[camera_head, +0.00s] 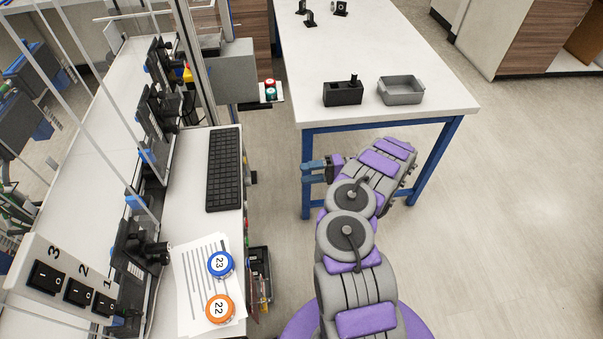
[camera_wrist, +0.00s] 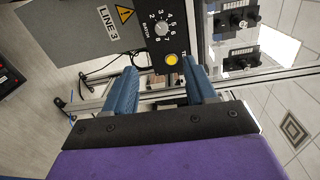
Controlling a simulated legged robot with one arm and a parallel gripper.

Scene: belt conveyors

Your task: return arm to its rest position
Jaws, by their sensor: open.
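My arm, purple and grey, reaches forward from the bottom of the head view and folds back at its far end. My gripper (camera_head: 317,170) points left in the head view, in front of the blue-framed table. In the wrist view my gripper (camera_wrist: 162,85) shows two blue fingers spread apart with nothing between them. Beyond the fingers is a grey control box (camera_wrist: 80,30) marked LINE 3, with a dial (camera_wrist: 162,28) and a yellow button (camera_wrist: 171,59). The gripper touches nothing that I can see.
A white table (camera_head: 385,60) with a black box (camera_head: 342,93) and a grey tray (camera_head: 401,90) stands ahead. At left, the conveyor bench holds a keyboard (camera_head: 224,168), papers, a blue disc 23 (camera_head: 220,264) and an orange disc 22 (camera_head: 219,309). Floor at right is clear.

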